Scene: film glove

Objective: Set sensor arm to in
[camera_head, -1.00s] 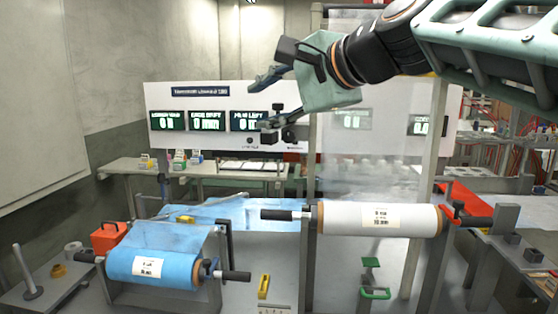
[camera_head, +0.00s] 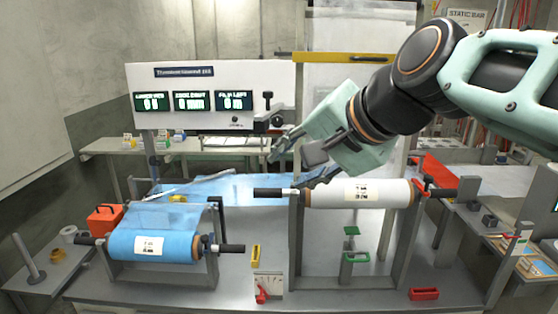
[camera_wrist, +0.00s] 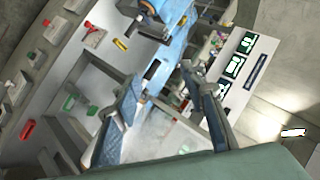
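No part is clearly labelled as the sensor arm, so I cannot tell which it is. A black fixture with an upright knob (camera_head: 268,121) stands before the display board. A red lever (camera_head: 262,294) sits at a white scale plate (camera_head: 268,282) on the table front; the lever also shows in the wrist view (camera_wrist: 88,25). My gripper (camera_head: 290,170) is open and empty, below and right of the black fixture, in front of the blue film and behind the white roll in the picture. Both fingers stand apart in the wrist view (camera_wrist: 165,80).
A blue film roll (camera_head: 178,246) and a white roll (camera_head: 375,193) rest on grey stands. Green handles (camera_head: 355,257), a red handle (camera_head: 424,294) and a yellow block (camera_head: 255,255) sit on the table. A yellow bar (camera_head: 345,57) crosses above. The front table has free room.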

